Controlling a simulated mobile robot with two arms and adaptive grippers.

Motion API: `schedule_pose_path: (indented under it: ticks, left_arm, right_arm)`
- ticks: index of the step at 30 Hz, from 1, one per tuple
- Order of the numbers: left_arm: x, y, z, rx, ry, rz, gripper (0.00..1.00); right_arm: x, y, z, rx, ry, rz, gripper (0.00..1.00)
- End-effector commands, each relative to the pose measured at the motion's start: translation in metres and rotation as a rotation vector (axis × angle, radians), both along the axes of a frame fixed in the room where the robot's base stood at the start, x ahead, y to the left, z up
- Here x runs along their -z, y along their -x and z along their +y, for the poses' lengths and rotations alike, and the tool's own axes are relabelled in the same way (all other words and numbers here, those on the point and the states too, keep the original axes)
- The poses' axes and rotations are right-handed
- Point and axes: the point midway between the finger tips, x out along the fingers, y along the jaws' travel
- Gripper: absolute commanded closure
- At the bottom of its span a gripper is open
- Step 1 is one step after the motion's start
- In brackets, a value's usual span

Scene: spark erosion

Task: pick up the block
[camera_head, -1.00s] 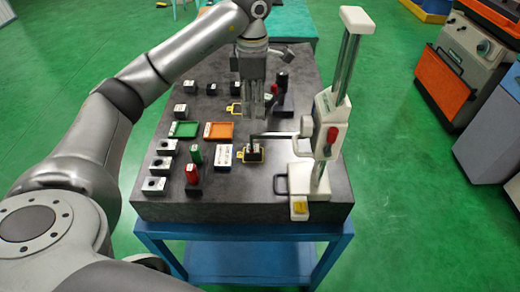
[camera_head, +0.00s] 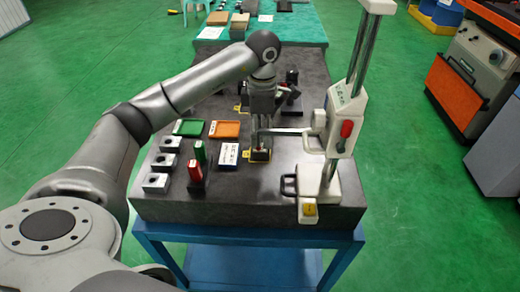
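My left gripper (camera_head: 262,143) points down from above, just over a small dark block (camera_head: 260,155) on a yellow-edged base under the measuring stand's arm. The fingertips overlap the block's top in this view, and I cannot tell whether they touch it or how far apart they are. Several other grey blocks with round holes stand in a column at the left of the dark stone plate, one of them the front-left block (camera_head: 156,184). The task does not say which block is meant. My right gripper is out of view.
The white measuring stand (camera_head: 342,118) rises close to the right of my gripper. A green tray (camera_head: 188,128), an orange tray (camera_head: 224,130), red and green upright pieces (camera_head: 197,160) and a white box (camera_head: 227,154) lie to the left. The plate's front (camera_head: 230,205) is clear.

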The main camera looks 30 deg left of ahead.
Motion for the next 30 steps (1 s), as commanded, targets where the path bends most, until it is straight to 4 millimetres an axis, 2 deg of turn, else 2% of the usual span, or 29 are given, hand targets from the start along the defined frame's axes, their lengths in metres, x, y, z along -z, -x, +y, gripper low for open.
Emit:
schedule_pose_path:
  ticks: [5, 9, 13, 21, 23, 30]
  left_arm:
    - [0.013, 0.002, 0.0, 0.0, 0.0, 0.004, 0.39]
    - [0.033, 0.004, 0.0, 0.0, 0.001, 0.003, 0.39]
    - [0.049, 0.003, 0.0, 0.001, 0.001, 0.002, 0.39]
    - [0.054, 0.002, 0.0, 0.001, 0.0, -0.001, 0.39]
    - [0.054, 0.002, 0.0, 0.001, 0.0, -0.001, 0.44]
    - [0.054, 0.002, 0.0, 0.0, 0.0, -0.001, 0.75]
  right_arm:
    - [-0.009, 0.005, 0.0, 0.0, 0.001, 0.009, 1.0]
    - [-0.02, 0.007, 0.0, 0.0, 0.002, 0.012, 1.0]
    - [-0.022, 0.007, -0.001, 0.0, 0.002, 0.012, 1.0]
    - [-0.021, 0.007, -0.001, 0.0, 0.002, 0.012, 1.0]
    - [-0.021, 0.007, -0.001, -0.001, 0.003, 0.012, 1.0]
    - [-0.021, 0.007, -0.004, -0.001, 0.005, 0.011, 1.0]
